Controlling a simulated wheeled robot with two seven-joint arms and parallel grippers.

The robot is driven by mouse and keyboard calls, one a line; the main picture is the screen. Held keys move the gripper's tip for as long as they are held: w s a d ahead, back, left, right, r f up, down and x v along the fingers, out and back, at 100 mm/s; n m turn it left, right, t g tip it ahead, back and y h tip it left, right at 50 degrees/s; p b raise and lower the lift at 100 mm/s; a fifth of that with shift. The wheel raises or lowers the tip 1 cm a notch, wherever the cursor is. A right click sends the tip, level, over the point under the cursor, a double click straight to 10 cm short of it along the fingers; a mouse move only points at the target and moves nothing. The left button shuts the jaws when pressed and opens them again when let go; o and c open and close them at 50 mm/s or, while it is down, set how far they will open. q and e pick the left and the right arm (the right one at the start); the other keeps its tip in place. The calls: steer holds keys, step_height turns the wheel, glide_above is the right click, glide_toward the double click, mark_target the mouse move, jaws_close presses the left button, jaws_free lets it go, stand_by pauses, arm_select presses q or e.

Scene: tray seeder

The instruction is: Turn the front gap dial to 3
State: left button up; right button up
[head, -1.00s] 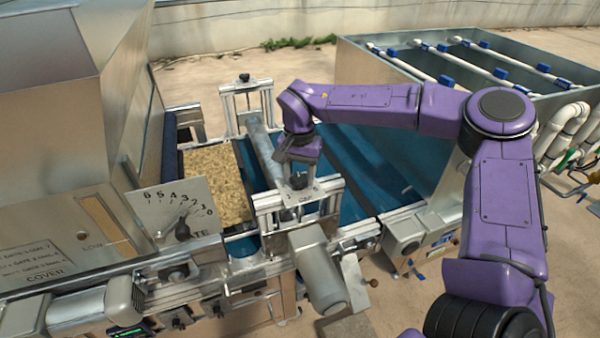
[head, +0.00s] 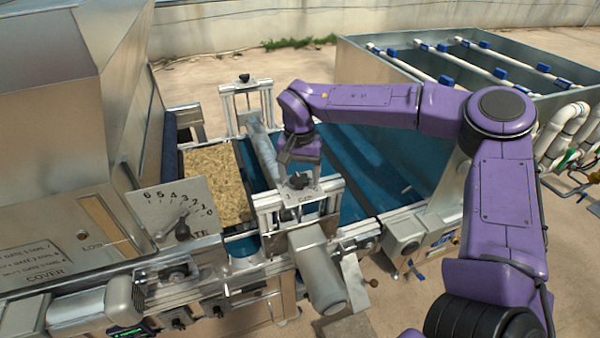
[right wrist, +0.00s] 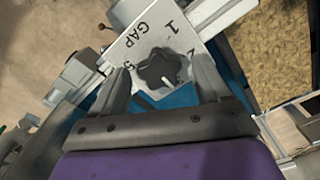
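The front gap dial (right wrist: 160,68) is a black lobed knob on a pale plate (right wrist: 140,47) marked GAP, seen in the right wrist view. A 1 shows on the plate; other numerals are partly covered by the fingers. The knob's white mark points toward the lower edge of that view, and the number there is hidden. My right gripper (right wrist: 161,80) is open, with one finger on each side of the knob; contact cannot be told. In the head view the gripper (head: 299,164) hangs just above the dial (head: 298,181). My left gripper is out of view.
A separate gate dial plate (head: 160,205) with a 0 to 6 scale stands left of the gap bracket. A tray of brown soil (head: 212,178) lies on the blue belt (head: 350,170). A grey motor housing (head: 318,275) juts out in front of the bracket.

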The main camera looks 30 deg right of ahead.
mark_target(300, 178)
steer(key=shift+r, duration=0.3)
step_height(300, 178, up, 10)
steer(key=b, duration=0.2)
stand_by(0.4)
